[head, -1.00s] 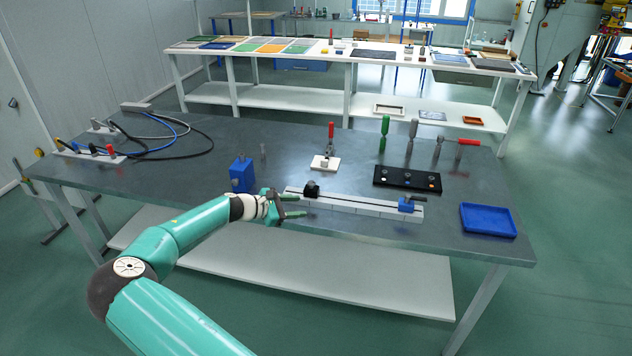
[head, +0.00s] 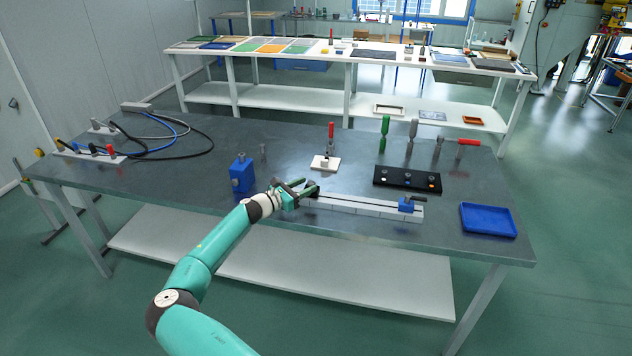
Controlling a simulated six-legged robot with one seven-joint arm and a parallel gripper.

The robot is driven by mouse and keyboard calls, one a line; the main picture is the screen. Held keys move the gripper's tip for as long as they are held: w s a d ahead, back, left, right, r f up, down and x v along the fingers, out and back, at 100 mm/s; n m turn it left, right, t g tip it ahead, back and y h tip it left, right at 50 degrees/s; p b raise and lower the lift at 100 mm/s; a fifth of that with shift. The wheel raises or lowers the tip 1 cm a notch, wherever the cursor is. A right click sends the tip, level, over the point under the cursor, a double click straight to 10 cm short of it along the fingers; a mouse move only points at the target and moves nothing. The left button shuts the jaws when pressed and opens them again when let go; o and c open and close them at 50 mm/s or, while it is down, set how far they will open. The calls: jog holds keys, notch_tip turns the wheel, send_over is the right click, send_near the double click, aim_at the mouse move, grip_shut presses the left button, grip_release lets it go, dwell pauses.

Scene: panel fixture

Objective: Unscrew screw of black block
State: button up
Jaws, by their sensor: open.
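The light rail (head: 360,207) lies along the front of the grey table, with a blue block (head: 407,204) and its dark handle near the right end. The black block sits at the rail's left end. It is mostly hidden behind my gripper, and its screw cannot be made out. My gripper (head: 308,188) is open at the black block, with its fingers pointing right along the rail. Whether the fingers are around the block or touching it cannot be told from here.
A blue block (head: 241,174) stands left of my gripper. A white plate (head: 325,163) with a red-handled clamp and a black panel (head: 407,179) lie behind the rail. A blue tray (head: 487,220) is at the right. Cables (head: 170,140) lie at the far left.

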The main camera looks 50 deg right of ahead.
aim_at(314, 181)
jog(key=shift+x, duration=2.6)
jog(key=shift+c, duration=0.3)
jog(key=c, duration=0.9)
